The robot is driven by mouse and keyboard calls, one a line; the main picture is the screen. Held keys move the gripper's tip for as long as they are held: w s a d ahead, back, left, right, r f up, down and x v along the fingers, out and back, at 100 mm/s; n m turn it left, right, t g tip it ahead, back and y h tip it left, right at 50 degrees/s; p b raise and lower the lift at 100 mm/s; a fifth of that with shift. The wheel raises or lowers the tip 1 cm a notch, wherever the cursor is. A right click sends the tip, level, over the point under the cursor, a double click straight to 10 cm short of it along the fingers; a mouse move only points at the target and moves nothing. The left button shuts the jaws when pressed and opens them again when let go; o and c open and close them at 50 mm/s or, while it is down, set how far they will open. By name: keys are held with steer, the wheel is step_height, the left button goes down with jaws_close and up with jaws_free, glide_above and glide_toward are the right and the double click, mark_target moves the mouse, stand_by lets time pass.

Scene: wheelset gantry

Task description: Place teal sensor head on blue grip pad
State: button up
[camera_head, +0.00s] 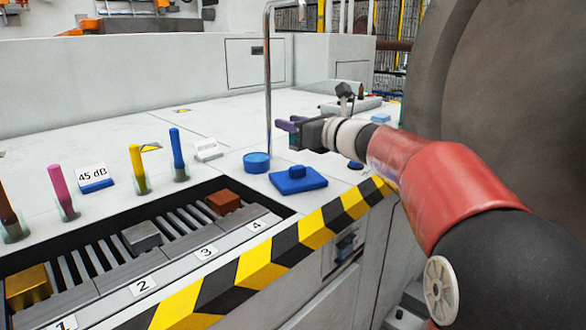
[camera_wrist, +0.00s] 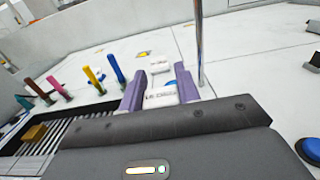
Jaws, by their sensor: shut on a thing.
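My gripper (camera_head: 288,124) is at the middle of the head view, its purple fingers pointing left above the bench. A small teal part, the sensor head (camera_head: 296,142), shows at the fingers, mostly hidden by them. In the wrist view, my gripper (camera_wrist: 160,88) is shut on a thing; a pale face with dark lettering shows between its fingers. A round blue pad (camera_head: 257,162) lies on the bench, left of and below the gripper. A blue rectangular block with a raised knob (camera_head: 297,181) lies nearer the striped edge. I cannot tell which is the grip pad.
A thin metal post (camera_head: 268,85) stands close left of the gripper. Coloured pegs (camera_head: 138,170) stand behind a slotted tray (camera_head: 115,296) holding several blocks. A 45 dB card (camera_head: 95,178) and a white card (camera_head: 207,149) stand on the bench. A large dark wheel (camera_head: 500,90) rises right.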

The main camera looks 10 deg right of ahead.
step_height(320, 180, down, 9)
steer(key=shift+r+b, duration=0.1)
steer(key=shift+b, duration=0.75)
steer(key=o, duration=1)
steer(key=v, duration=1.2)
